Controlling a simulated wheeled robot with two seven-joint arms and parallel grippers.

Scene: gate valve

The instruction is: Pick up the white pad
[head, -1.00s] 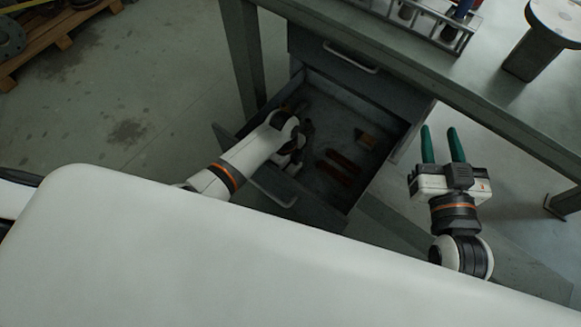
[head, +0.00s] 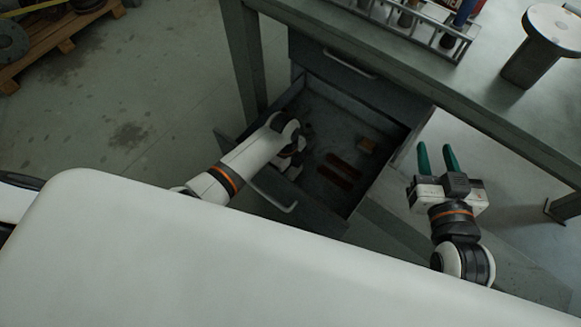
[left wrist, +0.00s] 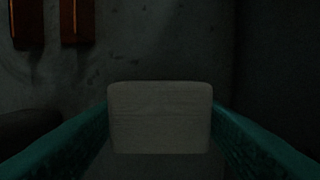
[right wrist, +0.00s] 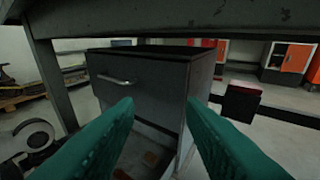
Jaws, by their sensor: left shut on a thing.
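The white pad (left wrist: 160,118) shows in the left wrist view as a pale block with rounded upper corners, between the green fingers of my left gripper (left wrist: 161,108). The fingers are shut on its two sides. In the head view my left arm reaches into the open drawer (head: 325,207), and the arm hides the pad and the fingertips. My right gripper (head: 436,157) is empty, with its two green fingers apart, to the right of the drawer. It also shows open in the right wrist view (right wrist: 160,108), facing the drawer cabinet (right wrist: 145,82).
The workbench (head: 480,108) above carries a rack of tubes (head: 425,32) and a round-topped stand (head: 540,45). A bench leg (head: 243,60) stands left of the drawer.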

